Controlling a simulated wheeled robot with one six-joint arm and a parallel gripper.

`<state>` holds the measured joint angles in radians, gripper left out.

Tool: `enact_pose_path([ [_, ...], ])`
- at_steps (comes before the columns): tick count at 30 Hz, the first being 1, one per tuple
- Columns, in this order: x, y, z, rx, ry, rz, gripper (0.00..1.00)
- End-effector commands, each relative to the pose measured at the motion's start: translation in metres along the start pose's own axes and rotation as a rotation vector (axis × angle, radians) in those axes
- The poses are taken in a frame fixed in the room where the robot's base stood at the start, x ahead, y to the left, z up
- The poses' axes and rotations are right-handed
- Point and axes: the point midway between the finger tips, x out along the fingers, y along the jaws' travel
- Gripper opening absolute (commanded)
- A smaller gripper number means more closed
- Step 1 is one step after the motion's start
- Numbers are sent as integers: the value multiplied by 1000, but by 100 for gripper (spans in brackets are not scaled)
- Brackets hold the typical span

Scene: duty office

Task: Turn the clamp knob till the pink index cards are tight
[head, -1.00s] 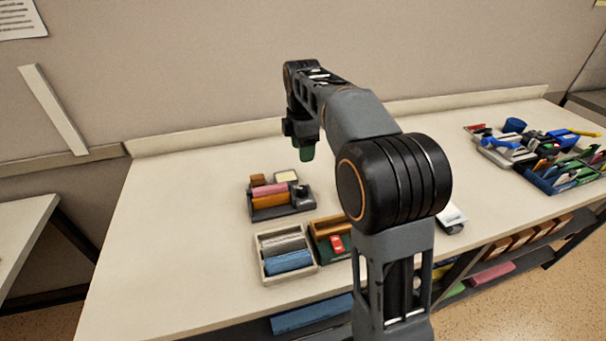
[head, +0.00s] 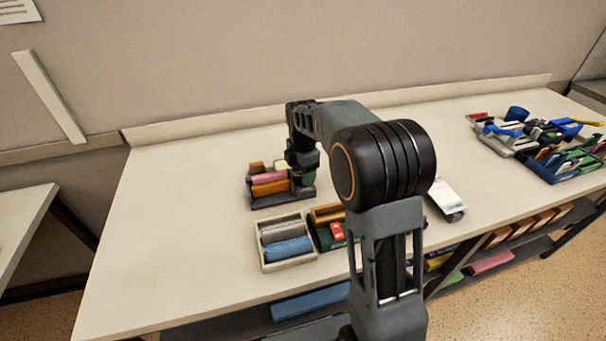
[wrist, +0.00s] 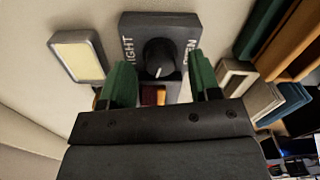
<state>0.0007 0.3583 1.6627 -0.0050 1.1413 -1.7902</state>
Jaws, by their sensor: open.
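The pink index cards (head: 268,177) stand in a dark holder (head: 284,201) behind an orange block, in the head view. The black clamp knob (wrist: 160,55) is on a dark plate (wrist: 160,21) in the wrist view, with lettering for tight on the left and open on the right. Its white pointer mark faces the bottom of the picture. My gripper (wrist: 161,78) is open, its green fingertips on either side of the knob with gaps showing. In the head view my gripper (head: 304,178) is at the holder's right end and hides the knob.
A pale box (head: 262,256) with grey and blue card stacks stands in front, with a green tray (head: 322,240) beside it. A small cream-topped box (wrist: 77,57) is left of the knob plate. The table's left side is clear.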

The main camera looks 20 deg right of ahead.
Motion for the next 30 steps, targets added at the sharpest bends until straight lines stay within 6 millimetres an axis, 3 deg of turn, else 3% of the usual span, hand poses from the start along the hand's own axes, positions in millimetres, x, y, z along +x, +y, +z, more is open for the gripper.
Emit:
enact_pose_path([
  [14,11,0,0,0,0,0,57],
  [30,10,0,0,0,0,0,8],
])
